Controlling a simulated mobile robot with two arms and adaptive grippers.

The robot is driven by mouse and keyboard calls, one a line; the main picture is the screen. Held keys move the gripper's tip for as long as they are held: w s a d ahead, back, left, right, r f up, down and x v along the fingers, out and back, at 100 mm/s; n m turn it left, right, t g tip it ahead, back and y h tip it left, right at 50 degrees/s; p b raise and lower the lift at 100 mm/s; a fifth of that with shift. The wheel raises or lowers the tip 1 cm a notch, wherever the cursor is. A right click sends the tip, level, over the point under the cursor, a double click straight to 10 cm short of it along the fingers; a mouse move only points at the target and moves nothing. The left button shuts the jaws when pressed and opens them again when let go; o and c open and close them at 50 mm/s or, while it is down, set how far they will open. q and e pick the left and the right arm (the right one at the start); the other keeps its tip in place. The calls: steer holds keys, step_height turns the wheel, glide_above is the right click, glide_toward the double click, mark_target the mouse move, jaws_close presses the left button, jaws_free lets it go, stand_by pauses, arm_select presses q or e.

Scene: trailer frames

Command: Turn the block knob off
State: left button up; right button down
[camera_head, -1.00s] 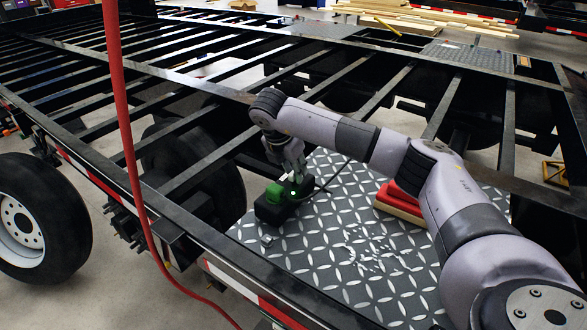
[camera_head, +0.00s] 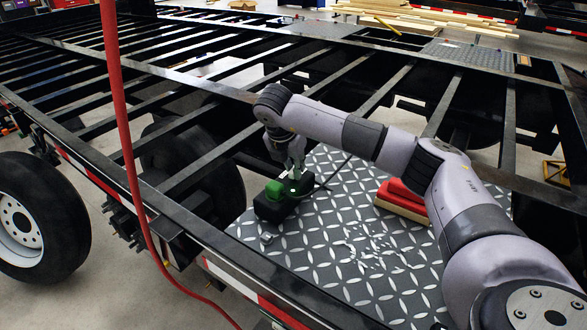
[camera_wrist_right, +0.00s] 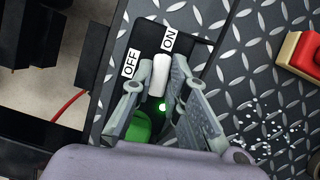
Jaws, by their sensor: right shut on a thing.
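The black block (camera_head: 268,213) sits on the diamond-plate deck at its far left part. It also shows in the right wrist view (camera_wrist_right: 195,48), with a white "ON" label (camera_wrist_right: 169,39) and a white "OFF" label (camera_wrist_right: 131,64). The white knob (camera_wrist_right: 160,74) points up between the labels, its tip nearer "ON". A green light (camera_wrist_right: 162,107) glows below it. A green round part (camera_head: 274,190) stands on the block. My right gripper (camera_wrist_right: 158,82) is shut on the knob, one finger on each side. My left gripper is not in view.
The diamond-plate deck (camera_head: 320,250) is mostly clear, with white shavings on it. A red-topped box (camera_head: 400,195) lies right of the block, near my arm. A red hose (camera_head: 125,130) hangs at the left. Black trailer beams (camera_head: 200,130) with open gaps lie beyond.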

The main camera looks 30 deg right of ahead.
steer(key=n+t+y+b, duration=0.1)
steer(key=n+b, duration=0.2)
steer(key=n, duration=0.1)
steer(key=shift+d+f, duration=0.1)
steer(key=shift+f, duration=0.05)
steer(key=shift+s+n+t+y+b, duration=0.1)
steer(key=shift+n+t+y+b, duration=0.4)
steer(key=shift+n, duration=0.6)
steer(key=n+b, duration=0.1)
steer(key=n, duration=0.1)
steer(key=shift+d+n+y, duration=0.1)
steer(key=shift+n+y, duration=0.2)
steer(key=n, duration=0.1)
steer(key=n+y, duration=0.1)
steer(key=n, duration=0.1)
steer(key=shift+d+r+n, duration=0.1)
steer(key=shift+r+n, duration=0.1)
steer(key=shift+n, duration=0.1)
steer(key=shift+n+y, duration=0.9)
steer(key=shift+n, duration=1.1)
steer(key=shift+p, duration=0.3)
steer(key=c, duration=1.6)
jaws_free()
steer(key=shift+o, duration=0.2)
